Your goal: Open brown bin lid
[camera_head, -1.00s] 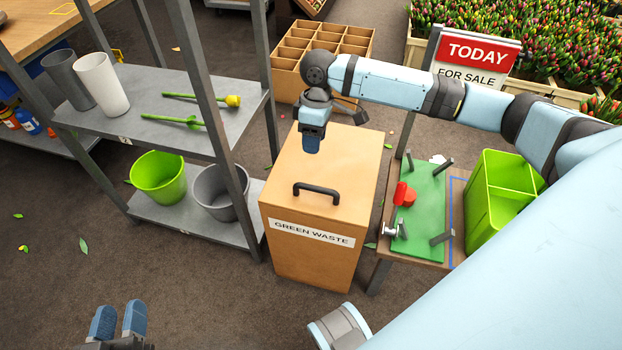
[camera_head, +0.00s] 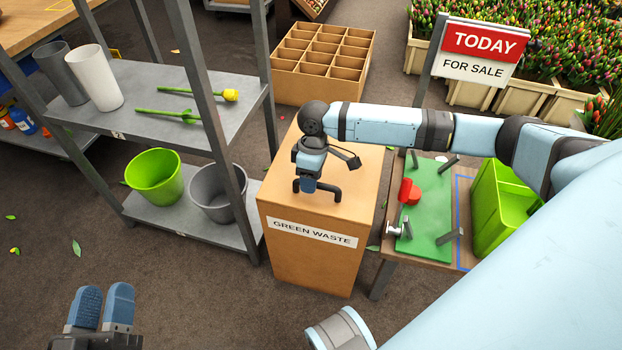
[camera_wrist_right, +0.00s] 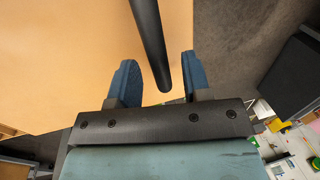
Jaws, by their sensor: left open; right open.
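The brown bin (camera_head: 310,258), labelled GREEN WASTE, stands in the middle of the head view with its lid (camera_head: 350,172) shut flat on top. A dark bar handle (camera_head: 332,192) rises from the lid near its front. My right gripper (camera_head: 309,186) is at the handle and hides part of it. In the right wrist view the gripper (camera_wrist_right: 158,82) is open, and the handle (camera_wrist_right: 150,40) runs between its two blue fingers, with gaps on both sides. My left gripper (camera_head: 103,300) is open and empty, low at the left, away from the bin.
A grey shelf (camera_head: 150,120) with buckets and two yellow tulips stands close left of the bin. A small table with a green board (camera_head: 430,225) and a green crate (camera_head: 490,225) stands close right. A divided cardboard box (camera_head: 325,92) sits behind. Floor in front is clear.

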